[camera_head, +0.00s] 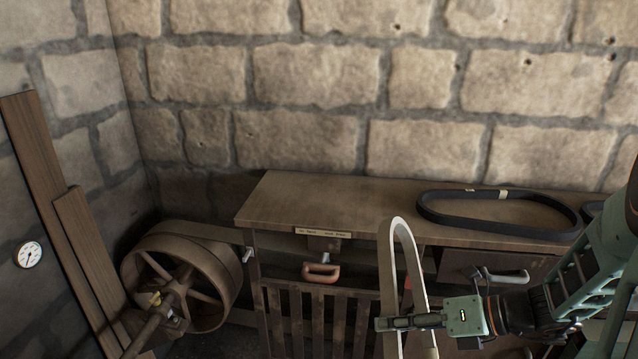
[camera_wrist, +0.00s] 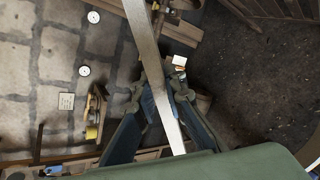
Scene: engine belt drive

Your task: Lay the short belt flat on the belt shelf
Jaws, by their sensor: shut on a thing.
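My gripper (camera_head: 392,322) is at the lower right of the head view, in front of the wooden bench. It is shut on a pale belt (camera_head: 392,258), taken as the short belt, a narrow loop standing upright with its rounded end up. In the wrist view the belt (camera_wrist: 143,40) runs as a pale band between the fingers (camera_wrist: 160,88). The belt's lower end is out of view in the head view. The bench top (camera_head: 300,195), apparently the belt shelf, is behind the gripper. A larger black belt (camera_head: 440,213) lies flat on its right part.
The bench top's left part is clear. A spoked flywheel (camera_head: 190,275) stands left of the bench. An orange-brown handle (camera_head: 320,270) and a label plate (camera_head: 322,233) are on the bench front.

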